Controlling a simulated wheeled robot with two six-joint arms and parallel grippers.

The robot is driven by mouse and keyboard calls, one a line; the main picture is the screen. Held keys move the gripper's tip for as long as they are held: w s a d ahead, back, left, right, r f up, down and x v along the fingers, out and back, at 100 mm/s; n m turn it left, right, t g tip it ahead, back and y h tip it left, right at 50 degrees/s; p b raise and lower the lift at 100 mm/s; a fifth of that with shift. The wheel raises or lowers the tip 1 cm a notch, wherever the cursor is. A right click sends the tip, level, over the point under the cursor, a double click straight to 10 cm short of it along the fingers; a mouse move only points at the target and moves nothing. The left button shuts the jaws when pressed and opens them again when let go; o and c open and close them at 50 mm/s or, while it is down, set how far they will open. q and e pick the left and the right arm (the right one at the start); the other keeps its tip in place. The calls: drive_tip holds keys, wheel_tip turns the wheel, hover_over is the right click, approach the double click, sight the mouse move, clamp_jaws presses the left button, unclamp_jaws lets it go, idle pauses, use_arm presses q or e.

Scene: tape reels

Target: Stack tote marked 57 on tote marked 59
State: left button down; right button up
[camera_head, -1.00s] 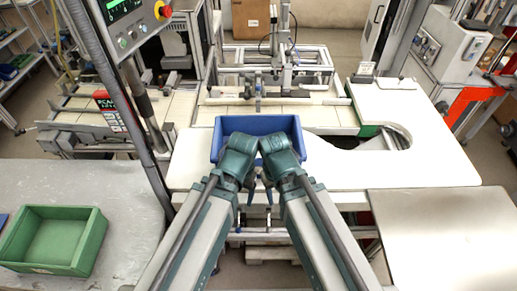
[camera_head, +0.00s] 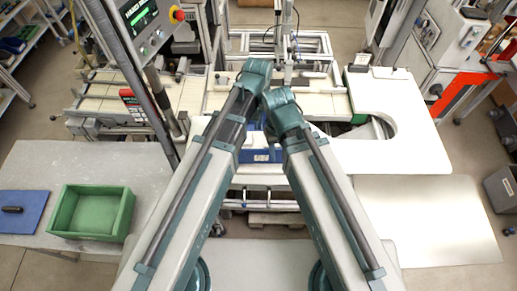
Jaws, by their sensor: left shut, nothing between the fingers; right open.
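A blue tote (camera_head: 262,156) stands on the white counter at the centre, largely covered by my arms. Its lower front wall with a pale label shows between them; no number is readable. A green tote (camera_head: 92,212) stands empty on the grey table at the left; no number shows on it either. My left gripper (camera_head: 262,118) is shut and empty at the end of the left arm, above the blue tote. My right gripper (camera_head: 272,130) is open, just lower and close beside it. The fingers of both are mostly hidden behind the wrists.
A blue mat (camera_head: 20,212) with a black tool (camera_head: 12,209) lies left of the green tote. The grey table (camera_head: 95,165) is bare behind the green tote. A bare metal plate (camera_head: 430,220) is at the right. A screen post (camera_head: 135,80) stands behind the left arm.

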sight(258, 155)
use_arm(q)
drive_tip(key=shift+f, duration=0.1)
use_arm(e)
drive_tip(key=shift+f, duration=0.1)
use_arm(q)
wheel_tip(258, 155, down, 20)
drive_tip(key=b, duration=2)
use_arm(e)
wheel_tip(258, 155, down, 20)
use_arm(q)
drive_tip(key=shift+s, duration=0.15)
